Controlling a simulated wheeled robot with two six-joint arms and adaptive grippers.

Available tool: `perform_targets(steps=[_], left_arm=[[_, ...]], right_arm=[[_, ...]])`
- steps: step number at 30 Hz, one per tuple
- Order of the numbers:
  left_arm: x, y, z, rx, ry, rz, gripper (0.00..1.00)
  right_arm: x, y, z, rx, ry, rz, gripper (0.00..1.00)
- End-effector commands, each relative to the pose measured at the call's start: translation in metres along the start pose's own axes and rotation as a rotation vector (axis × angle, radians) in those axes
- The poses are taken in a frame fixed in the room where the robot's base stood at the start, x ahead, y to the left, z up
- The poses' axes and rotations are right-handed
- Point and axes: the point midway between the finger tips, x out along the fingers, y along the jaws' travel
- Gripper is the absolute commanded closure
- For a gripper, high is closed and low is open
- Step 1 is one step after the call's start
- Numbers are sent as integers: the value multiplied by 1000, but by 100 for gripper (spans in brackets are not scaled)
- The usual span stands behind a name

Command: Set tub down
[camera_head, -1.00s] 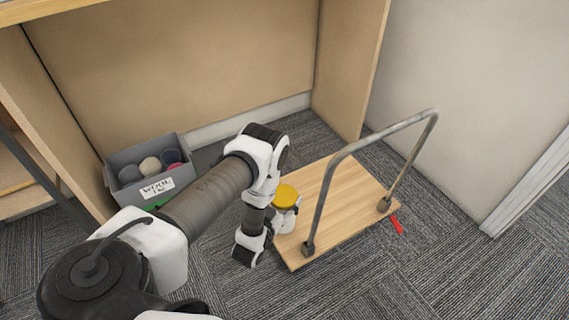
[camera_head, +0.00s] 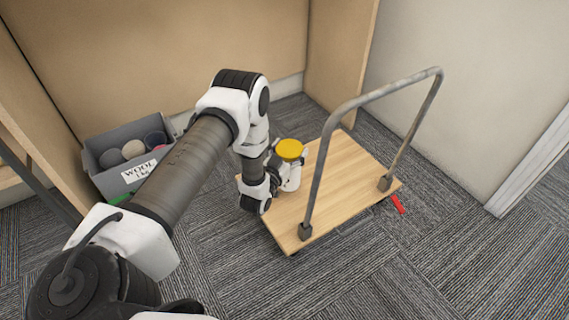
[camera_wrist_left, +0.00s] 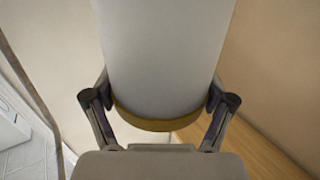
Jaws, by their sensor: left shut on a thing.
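The tub (camera_head: 291,180) is white with a yellow lid (camera_head: 290,149) and looks upright in the head view. My left gripper (camera_head: 286,163) is shut on it, with a finger on either side. In the left wrist view the tub's pale body (camera_wrist_left: 163,50) fills the middle, and the yellow lid's rim shows below it between my fingers (camera_wrist_left: 158,108). The tub shows over the left part of the wooden trolley deck (camera_head: 345,190). Whether its base touches the deck cannot be told. My right gripper is not in view.
A grey metal hoop handle (camera_head: 318,165) rises from the trolley, right of the tub. A grey box labelled wool (camera_head: 108,180) holds several balls at the left. A red piece (camera_head: 397,204) lies by the trolley's right edge. Much of the deck is bare.

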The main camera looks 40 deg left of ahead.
Motion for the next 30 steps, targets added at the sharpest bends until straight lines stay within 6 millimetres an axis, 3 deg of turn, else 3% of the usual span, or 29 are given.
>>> perform_targets(steps=[4,10,17,18,19,30], left_arm=[[10,-1,4,0,6,0,87],[10,0,34,0,6,0,87],[10,0,33,0,5,0,87],[9,0,36,0,-3,1,10],[9,0,36,0,-3,1,0],[8,0,35,0,-2,0,0]], right_arm=[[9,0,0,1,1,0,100],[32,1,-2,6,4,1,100],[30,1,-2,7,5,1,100],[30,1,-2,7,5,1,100],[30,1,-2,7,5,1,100],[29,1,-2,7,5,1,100]])
